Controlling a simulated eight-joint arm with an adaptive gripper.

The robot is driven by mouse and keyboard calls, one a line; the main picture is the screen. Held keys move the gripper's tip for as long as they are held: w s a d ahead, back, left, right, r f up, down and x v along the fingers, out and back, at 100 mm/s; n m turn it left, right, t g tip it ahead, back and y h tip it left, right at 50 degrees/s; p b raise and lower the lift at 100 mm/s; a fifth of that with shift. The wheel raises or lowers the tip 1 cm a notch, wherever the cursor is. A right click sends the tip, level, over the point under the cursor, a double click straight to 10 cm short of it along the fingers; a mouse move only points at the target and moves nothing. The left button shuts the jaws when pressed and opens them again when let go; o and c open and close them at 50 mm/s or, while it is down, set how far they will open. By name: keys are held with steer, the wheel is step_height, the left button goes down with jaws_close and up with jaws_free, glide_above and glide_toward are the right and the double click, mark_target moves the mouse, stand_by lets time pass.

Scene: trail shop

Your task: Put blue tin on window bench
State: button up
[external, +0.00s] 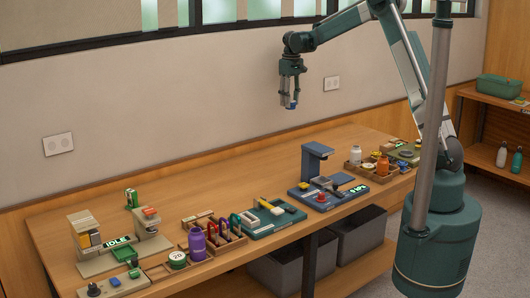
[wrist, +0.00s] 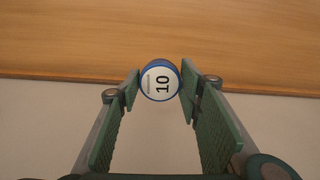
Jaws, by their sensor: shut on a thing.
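The blue tin (wrist: 160,82) is between the two fingers of my gripper (wrist: 159,84) in the wrist view. Its round white lid, marked "10", faces the camera, with a blue rim around it. In the external view my gripper (external: 290,104) points down, raised high above the back of the wooden bench, in front of the wall. A small bit of blue tin (external: 292,105) shows at its fingertips. The gripper is shut on the tin. The long wooden bench (external: 270,165) runs below the windows; I cannot tell for certain whether it is the window bench.
The bench front holds a grey-beige station reading "IDLE" (external: 118,242), a purple bottle (external: 197,243), a wooden rack of coloured tools, a blue press stand (external: 316,160) and a tray of bottles (external: 370,165). The bench's back middle is clear. A side shelf (external: 498,172) stands at the right.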

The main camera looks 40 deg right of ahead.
steer(key=d+f, duration=0.4)
steer(key=f, duration=0.7)
steer(key=shift+s+f+m, duration=0.15)
steer(key=shift+s+m, duration=0.15)
steer(key=shift+s, duration=0.05)
steer(key=shift+f, duration=0.1)
steer(key=shift+f, duration=3.05)
steer(key=shift+f, duration=0.1)
steer(key=shift+f, duration=1.75)
steer(key=shift+f+b, duration=0.15)
steer(key=shift+b, duration=0.15)
steer(key=o, duration=1)
